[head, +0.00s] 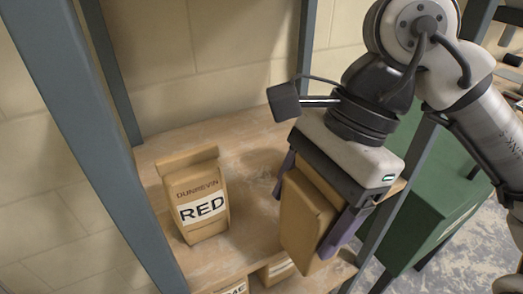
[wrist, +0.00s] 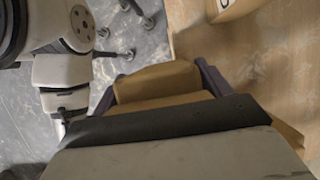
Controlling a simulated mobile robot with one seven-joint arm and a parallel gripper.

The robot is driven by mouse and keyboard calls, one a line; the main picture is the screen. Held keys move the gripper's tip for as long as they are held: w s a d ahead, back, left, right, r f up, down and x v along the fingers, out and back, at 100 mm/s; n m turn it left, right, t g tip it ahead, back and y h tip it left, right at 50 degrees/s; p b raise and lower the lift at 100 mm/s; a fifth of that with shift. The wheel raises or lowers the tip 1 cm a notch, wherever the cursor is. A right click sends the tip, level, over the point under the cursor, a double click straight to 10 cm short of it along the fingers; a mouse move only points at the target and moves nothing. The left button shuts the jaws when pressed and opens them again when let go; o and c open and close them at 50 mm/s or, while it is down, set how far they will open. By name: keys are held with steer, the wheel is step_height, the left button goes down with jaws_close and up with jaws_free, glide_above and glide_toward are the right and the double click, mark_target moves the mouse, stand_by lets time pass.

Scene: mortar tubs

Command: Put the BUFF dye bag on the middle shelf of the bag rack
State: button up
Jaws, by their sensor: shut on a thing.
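My gripper (head: 301,224) is shut on a brown paper bag (head: 306,207), with a dark finger on either side of it. The bag's printed face is turned out of sight, so I cannot read its name. In the wrist view the bag (wrist: 158,82) shows between the two fingers. The bag rack has blue-grey posts (head: 108,150) and a wooden shelf (head: 255,165). The held bag is at the right part of this shelf in the head view; I cannot tell whether it touches the boards.
A brown bag marked RED (head: 203,200) stands upright on the same shelf, to the left. Part of a labelled bag (head: 280,270) shows below the shelf's front edge. A green box (head: 440,190) stands to the right, beyond a rack post. Bare board lies between the RED bag and my gripper.

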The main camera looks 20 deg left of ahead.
steer(key=w+a+f+p, duration=0.1)
steer(key=w+a+p, duration=0.1)
steer(key=w+a, duration=0.5)
steer(key=a, duration=0.2)
steer(key=shift+w+a+f, duration=0.25)
steer(key=shift+w+a, duration=0.05)
steer(key=shift+f, duration=0.15)
steer(key=shift+f+b, duration=0.1)
steer(key=shift+b, duration=0.2)
steer(key=o, duration=1.6)
steer(key=shift+c, duration=0.2)
